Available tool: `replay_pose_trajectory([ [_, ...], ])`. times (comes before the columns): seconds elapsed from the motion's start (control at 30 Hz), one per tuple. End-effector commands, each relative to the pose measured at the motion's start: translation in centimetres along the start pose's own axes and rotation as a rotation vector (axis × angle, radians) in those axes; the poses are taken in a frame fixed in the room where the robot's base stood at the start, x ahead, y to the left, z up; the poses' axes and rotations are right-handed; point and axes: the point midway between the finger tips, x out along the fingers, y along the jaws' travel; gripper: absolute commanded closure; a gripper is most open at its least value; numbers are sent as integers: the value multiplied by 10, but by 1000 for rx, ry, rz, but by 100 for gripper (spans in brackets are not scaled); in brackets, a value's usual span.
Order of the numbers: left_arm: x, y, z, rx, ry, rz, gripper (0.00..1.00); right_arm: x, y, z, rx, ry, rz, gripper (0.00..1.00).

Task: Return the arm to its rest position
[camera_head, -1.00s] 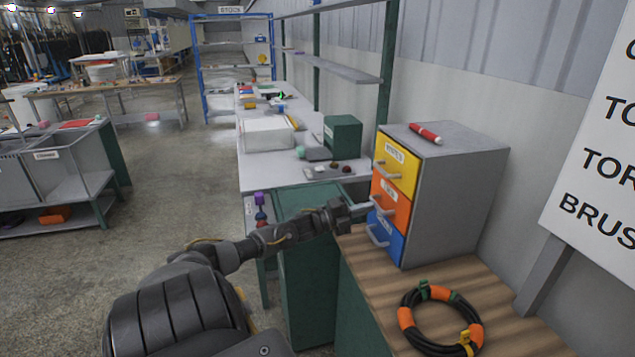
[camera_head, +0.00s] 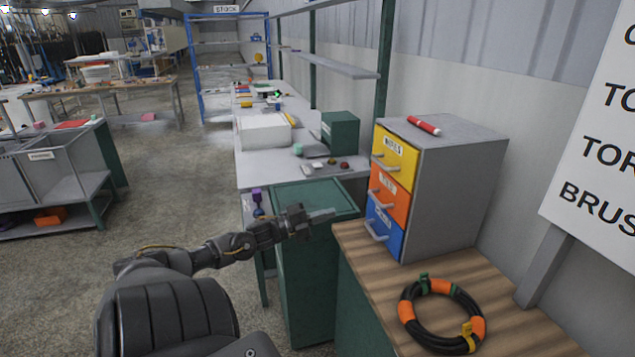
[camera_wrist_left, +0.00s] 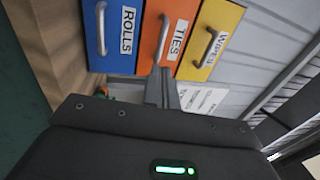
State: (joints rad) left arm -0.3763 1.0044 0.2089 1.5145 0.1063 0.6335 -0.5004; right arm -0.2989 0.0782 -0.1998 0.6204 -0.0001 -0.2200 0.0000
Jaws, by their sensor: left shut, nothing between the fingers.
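My left arm comes in from the lower left in the head view. Its gripper (camera_head: 322,216) is shut and empty, above the green cabinet and left of the drawer unit, clear of the handles. In the left wrist view the closed fingers (camera_wrist_left: 161,88) point toward the drawers. The drawer unit (camera_head: 460,185) stands on the wooden bench top. Its yellow WIPES drawer (camera_head: 393,158), orange TIES drawer (camera_head: 388,194) and blue ROLLS drawer (camera_head: 382,230) look closed. The same drawers show sideways in the left wrist view. My right gripper is not in view.
A coiled black hose (camera_head: 407,322) with orange and green bands lies on the wooden bench (camera_head: 366,270). A red cylinder (camera_head: 424,125) lies on top of the drawer unit. The green cabinet (camera_head: 312,275) stands below my gripper. The floor to the left is open.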

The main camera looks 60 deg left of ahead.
Motion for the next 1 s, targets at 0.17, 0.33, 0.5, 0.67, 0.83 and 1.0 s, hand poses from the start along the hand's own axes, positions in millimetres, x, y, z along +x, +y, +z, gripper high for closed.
replay_pose_trajectory([
  [0.17,-18,1,0,-1,-2,1,100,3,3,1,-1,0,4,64],
  [0.33,-22,0,0,0,-2,0,100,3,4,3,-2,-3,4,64],
  [0.5,-22,0,0,0,-2,0,100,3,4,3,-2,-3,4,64],
  [0.67,-22,0,0,0,-3,0,100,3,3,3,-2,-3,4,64],
  [0.83,-24,8,13,-65,-65,35,100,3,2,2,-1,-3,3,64],
  [1.0,-72,78,65,-216,-331,192,100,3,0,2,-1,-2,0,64],
])
